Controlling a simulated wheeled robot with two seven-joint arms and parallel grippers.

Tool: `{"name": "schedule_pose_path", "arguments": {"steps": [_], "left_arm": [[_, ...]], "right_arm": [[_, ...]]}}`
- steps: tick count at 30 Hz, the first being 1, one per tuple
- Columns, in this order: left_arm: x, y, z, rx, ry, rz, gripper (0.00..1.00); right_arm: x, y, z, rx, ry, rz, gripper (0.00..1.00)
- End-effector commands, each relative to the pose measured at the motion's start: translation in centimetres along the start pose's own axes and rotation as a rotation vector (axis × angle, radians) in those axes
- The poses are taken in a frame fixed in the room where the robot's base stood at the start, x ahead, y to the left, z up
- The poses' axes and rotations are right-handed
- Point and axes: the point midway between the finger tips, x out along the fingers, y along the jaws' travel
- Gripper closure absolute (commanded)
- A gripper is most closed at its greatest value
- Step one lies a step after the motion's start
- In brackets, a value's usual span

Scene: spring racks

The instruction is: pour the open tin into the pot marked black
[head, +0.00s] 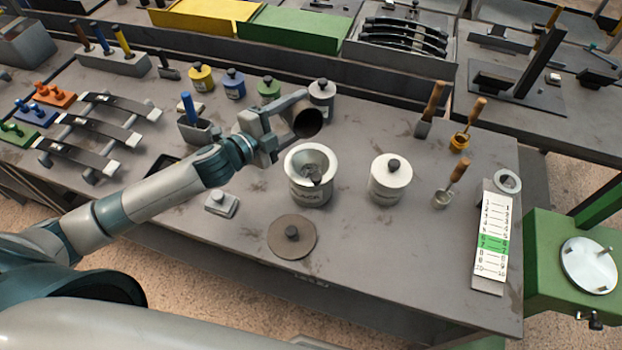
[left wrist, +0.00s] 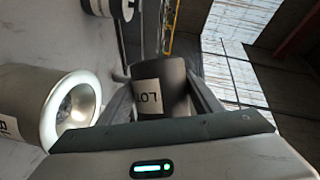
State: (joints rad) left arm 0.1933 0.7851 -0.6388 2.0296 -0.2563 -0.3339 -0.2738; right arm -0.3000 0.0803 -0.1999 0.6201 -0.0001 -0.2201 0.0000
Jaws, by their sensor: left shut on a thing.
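My left gripper (head: 286,122) is shut on a dark open tin (head: 308,121). In the left wrist view the tin (left wrist: 162,92) sits between the fingers and has a pale label reading "LOT". An open pale pot (head: 311,188) stands just below the tin in the head view. My right gripper is not in view.
A lidded white pot (head: 391,183) stands to the right. A round lid (head: 292,238) lies in front of the open pot. Several small coloured pots, including a yellow one (head: 201,78), stand behind. Scoops (head: 450,186) and a numbered card (head: 492,236) are at right.

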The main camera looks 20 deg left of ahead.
Motion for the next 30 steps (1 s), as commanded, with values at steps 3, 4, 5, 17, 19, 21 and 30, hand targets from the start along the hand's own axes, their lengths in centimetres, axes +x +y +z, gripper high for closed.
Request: {"name": "schedule_pose_path", "arguments": {"steps": [3,4,5,17,19,21,30], "left_arm": [[0.0,0.0,0.0,0.001,0.000,-0.001,0.72],[0.0,0.0,0.0,0.001,0.000,-0.001,0.72],[0.0,0.0,0.0,0.000,0.000,-0.001,0.72],[0.1,0.3,0.2,-0.085,-0.001,0.031,0.72],[0.1,0.5,0.3,-0.107,-0.001,0.040,0.72],[0.1,0.6,0.3,-0.128,0.000,0.048,0.72],[0.2,1.2,0.6,-0.226,0.000,0.083,0.72]], "right_arm": [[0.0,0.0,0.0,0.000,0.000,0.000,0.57],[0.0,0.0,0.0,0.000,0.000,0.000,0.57],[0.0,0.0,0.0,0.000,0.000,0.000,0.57],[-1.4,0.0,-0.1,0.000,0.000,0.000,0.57],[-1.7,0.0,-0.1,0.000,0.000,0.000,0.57],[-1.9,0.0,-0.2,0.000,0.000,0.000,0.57],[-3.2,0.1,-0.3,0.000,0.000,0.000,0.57]]}}
